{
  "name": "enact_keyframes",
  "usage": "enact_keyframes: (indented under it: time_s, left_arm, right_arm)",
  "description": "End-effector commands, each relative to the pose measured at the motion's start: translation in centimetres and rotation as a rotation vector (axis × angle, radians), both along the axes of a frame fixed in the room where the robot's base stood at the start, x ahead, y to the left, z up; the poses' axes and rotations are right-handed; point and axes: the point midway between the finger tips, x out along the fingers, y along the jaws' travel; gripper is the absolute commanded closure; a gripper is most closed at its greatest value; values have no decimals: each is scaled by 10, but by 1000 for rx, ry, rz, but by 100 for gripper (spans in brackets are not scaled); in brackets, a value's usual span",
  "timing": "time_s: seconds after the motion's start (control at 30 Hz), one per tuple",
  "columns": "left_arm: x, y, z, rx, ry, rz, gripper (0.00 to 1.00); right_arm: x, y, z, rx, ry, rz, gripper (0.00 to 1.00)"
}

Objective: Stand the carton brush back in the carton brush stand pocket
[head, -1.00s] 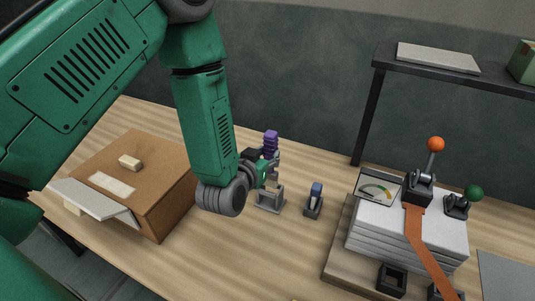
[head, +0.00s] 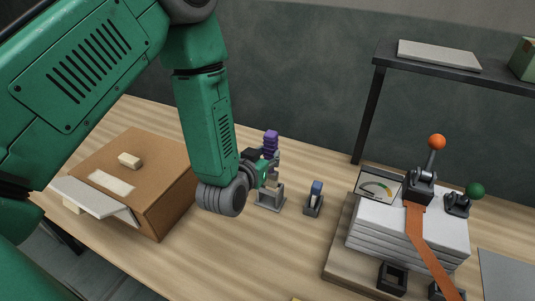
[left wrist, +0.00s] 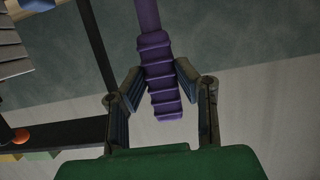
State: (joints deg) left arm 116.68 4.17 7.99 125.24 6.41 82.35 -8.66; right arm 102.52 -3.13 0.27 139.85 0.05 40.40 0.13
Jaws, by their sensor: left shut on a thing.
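The carton brush shows as a purple ribbed handle (head: 271,142) at the middle of the head view, upright above a small grey stand (head: 271,204). My left gripper (head: 268,173) is shut on it, just over that stand. In the left wrist view the purple handle (left wrist: 158,75) sits between the two fingers of my left gripper (left wrist: 160,72). The brush's lower end and the stand's pocket are partly hidden by the gripper, so I cannot tell whether the brush is inside the pocket. My right gripper is not in view.
A small dark holder with a blue-topped item (head: 315,196) stands just right of the stand. A cardboard box (head: 165,195) with an open flap is at left. A lever unit with orange (head: 437,142) and green knobs is at right, below a dark shelf (head: 450,69).

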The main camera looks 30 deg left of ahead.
Motion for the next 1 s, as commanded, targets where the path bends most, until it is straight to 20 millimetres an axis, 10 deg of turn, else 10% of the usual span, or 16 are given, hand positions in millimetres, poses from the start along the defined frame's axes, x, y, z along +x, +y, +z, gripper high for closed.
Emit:
enact_keyframes:
  time_s: [1.0]
  left_arm:
    - [1,0,-14,0,-1,0,100]
  right_arm:
    - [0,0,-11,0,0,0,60]
